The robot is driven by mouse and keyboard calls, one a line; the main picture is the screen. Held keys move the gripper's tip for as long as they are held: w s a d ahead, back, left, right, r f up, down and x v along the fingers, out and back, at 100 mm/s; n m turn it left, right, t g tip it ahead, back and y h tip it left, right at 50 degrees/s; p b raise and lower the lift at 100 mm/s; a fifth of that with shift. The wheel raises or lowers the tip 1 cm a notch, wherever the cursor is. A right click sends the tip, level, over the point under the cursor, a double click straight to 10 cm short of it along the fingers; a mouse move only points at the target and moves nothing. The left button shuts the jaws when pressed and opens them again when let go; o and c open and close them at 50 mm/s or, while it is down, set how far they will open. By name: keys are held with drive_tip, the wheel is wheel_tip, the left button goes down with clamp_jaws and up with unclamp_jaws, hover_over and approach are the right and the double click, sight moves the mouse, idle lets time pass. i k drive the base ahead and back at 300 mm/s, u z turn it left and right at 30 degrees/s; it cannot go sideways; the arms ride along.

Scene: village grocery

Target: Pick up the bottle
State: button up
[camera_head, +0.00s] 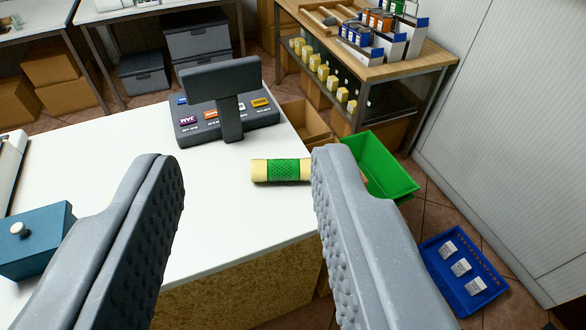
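A cylinder with cream-yellow ends and a dotted green middle (281,170), seemingly the bottle, lies on its side on the white counter (230,215), near the counter's right edge. My gripper (244,160) is open and empty, its two grey, studded fingers wide apart. The cylinder lies beyond the fingers, nearer the right one. The right fingertip covers the cylinder's right end in this view, so its full length is hidden. I see no contact between finger and cylinder.
A dark grey register-like device (228,100) stands behind the cylinder. A teal box (35,245) sits at left. A green crate (385,165) and a blue tray (465,270) are right of the counter. A stocked wooden shelf (420,60) stands behind. The counter's middle is clear.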

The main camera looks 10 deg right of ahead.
sight(269, 170)
drive_tip(key=u, duration=0.1)
drive_tip(key=i, duration=1)
drive_tip(key=z, duration=0.1)
